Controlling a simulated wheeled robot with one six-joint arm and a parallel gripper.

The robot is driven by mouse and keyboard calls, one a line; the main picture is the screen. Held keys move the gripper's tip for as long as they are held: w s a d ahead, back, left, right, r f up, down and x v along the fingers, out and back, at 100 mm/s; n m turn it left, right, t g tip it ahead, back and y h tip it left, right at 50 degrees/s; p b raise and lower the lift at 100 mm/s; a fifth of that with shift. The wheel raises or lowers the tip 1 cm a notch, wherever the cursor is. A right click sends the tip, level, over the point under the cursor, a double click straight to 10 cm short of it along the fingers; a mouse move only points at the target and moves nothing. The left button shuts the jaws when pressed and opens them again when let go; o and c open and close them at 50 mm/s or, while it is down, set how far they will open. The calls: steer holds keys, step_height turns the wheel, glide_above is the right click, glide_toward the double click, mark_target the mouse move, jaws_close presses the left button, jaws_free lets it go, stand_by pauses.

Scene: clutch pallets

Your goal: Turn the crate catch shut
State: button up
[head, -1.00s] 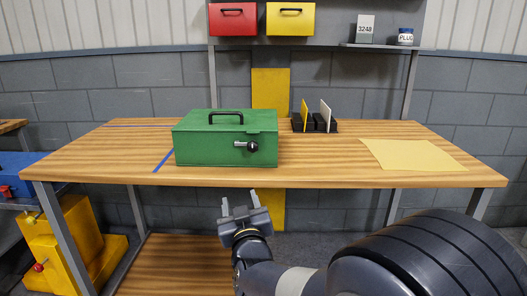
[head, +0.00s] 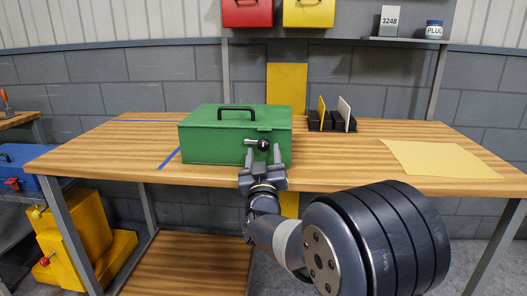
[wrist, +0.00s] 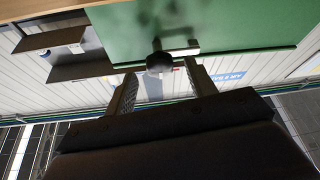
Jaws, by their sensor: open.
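The green crate (head: 222,143) stands on the wooden bench, with a black handle on its lid. Its catch (head: 260,144) is on the front face toward the right, a metal lever lying sideways with a black knob at its right end. My gripper (head: 263,156) is open in front of the catch, with its two fingertips pointing up at either side of the knob in the head view. In the wrist view the black knob (wrist: 159,62) shows between the open fingers (wrist: 160,84), near their tips. I cannot tell whether a finger touches it.
The wooden bench (head: 340,172) has free room right of the crate. A black rack (head: 332,121) with upright plates and a yellow sheet (head: 440,158) lie there. Red (head: 247,12) and yellow (head: 306,12) boxes hang above. A yellow object (head: 80,235) stands low at left.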

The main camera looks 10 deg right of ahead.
steer(key=shift+x, duration=0.95)
steer(key=c, duration=1)
